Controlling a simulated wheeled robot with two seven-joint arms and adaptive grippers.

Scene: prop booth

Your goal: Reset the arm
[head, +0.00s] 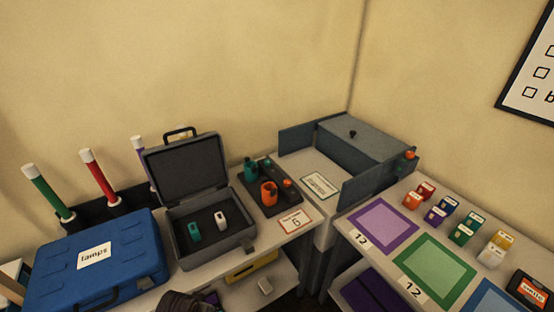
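A dark, ridged part (190,304) shows at the bottom edge, left of centre, in front of the left counter. It looks like part of my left arm or gripper, but the frame cuts it off. No fingertips show there, so I cannot see whether it is open or shut, or whether it holds anything. My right arm and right gripper are not in view.
A blue case (130,276) and an open grey case (182,165) stand on the left counter. A black tray (259,200) holds orange and teal items. A grey box (363,139) fills the corner. Several small coloured blocks stand behind purple (384,226) and green (434,268) mats.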

